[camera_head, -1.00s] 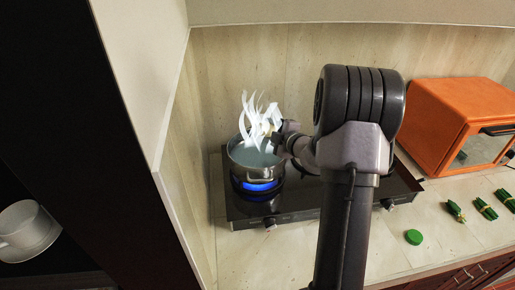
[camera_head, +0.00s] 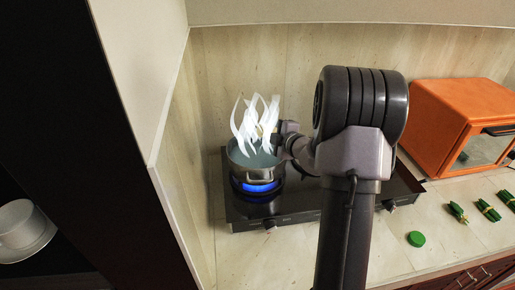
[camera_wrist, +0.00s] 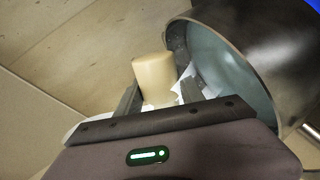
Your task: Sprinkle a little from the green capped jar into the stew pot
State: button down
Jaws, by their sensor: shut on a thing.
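The stew pot (camera_head: 257,172) stands on the left burner, with light bluish content and white steam rising. It also shows at the right of the wrist view (camera_wrist: 240,65). My gripper (camera_wrist: 160,92) is shut on a cream jar (camera_wrist: 154,75), which is tilted beside the pot's rim. The jar's mouth is hidden, so I cannot tell whether anything comes out. In the head view my gripper (camera_head: 277,141) is at the pot's right rim, and the jar is mostly hidden by steam and gripper. A green round cap (camera_head: 416,239) lies alone on the counter.
The black cooktop (camera_head: 295,206) has a blue flame under the pot. An orange oven (camera_head: 440,120) stands at the right, with several green bundles (camera_head: 488,210) in front. A wall closes off the left side.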

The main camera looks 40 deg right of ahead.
jog(key=shift+a+r+n+b, duration=0.15)
jog(key=shift+r+n+b, duration=0.2)
jog(key=shift+n, duration=0.25)
dwell(1.7)
jog(key=shift+a+f+n+h+b, duration=0.15)
jog(key=shift+f+n+h+b, duration=0.4)
jog(key=shift+b, duration=0.65)
dwell(1.3)
jog(key=shift+w+a+r+n+h+b, duration=0.1)
jog(key=shift+a+r+n+h+b, duration=0.2)
jog(key=shift+n+b, duration=0.5)
dwell(2.4)
